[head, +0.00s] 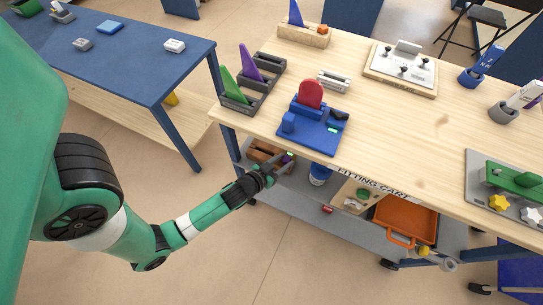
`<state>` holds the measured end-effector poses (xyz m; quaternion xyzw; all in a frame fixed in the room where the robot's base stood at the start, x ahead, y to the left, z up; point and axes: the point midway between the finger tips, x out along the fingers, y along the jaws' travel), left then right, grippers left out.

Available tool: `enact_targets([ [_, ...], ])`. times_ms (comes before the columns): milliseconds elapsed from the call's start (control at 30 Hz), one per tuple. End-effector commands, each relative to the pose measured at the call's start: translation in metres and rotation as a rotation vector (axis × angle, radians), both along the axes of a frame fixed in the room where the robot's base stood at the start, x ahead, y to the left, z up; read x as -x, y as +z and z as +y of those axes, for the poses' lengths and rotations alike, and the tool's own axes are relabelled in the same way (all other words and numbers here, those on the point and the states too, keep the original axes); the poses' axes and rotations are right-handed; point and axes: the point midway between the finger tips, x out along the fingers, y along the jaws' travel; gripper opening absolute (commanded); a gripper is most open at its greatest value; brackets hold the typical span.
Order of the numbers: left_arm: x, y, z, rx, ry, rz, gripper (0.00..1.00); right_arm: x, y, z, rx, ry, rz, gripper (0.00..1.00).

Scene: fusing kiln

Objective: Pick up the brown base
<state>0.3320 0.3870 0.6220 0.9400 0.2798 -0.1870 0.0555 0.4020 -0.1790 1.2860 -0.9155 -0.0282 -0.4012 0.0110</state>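A brown, block-like object (262,151), which looks like the brown base, sits on the cart's grey lower shelf under the tabletop's front left corner. The tabletop edge and my arm hide part of it. My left gripper (284,164) reaches in from the left, at the right side of the brown object. Its fingertips are small, with a purple bit and a green bit showing by them. I cannot tell whether it is open or shut, or whether it touches the brown object. My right gripper is out of view.
The wooden tabletop (400,130) overhangs the shelf. On it stand a blue fixture (318,139) with a red disc, grey holders with green and purple wedges, and a wooden block (303,37). Below are an orange tray (405,218) and a wooden box (352,195). A blue table (130,65) stands left.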

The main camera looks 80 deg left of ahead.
Motion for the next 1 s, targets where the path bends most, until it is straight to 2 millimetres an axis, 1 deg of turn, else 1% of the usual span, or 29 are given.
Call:
enact_targets([
  [33, 0.000, 0.000, 0.000, 0.000, 0.000, 0.000, 0.29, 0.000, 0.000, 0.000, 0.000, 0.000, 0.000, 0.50],
  [200, 0.000, 0.000, 0.000, 0.000, 0.000, 0.000, 0.00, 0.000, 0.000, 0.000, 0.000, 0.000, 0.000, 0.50],
  [533, 0.000, 0.001, 0.000, -0.001, 0.000, -0.001, 0.00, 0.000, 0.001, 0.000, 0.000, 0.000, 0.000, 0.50],
  [667, 0.000, 0.006, 0.000, 0.000, -0.001, -0.001, 0.00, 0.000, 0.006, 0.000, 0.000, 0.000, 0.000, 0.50],
  [867, -0.002, 0.028, -0.001, -0.001, -0.004, -0.002, 0.00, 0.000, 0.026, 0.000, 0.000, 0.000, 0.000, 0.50],
  [967, -0.002, 0.045, -0.002, -0.001, -0.006, -0.002, 0.00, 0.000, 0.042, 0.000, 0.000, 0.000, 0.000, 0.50],
  [1000, 0.000, 0.034, -0.003, -0.002, -0.001, -0.001, 0.00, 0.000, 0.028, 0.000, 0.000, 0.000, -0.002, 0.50],
])
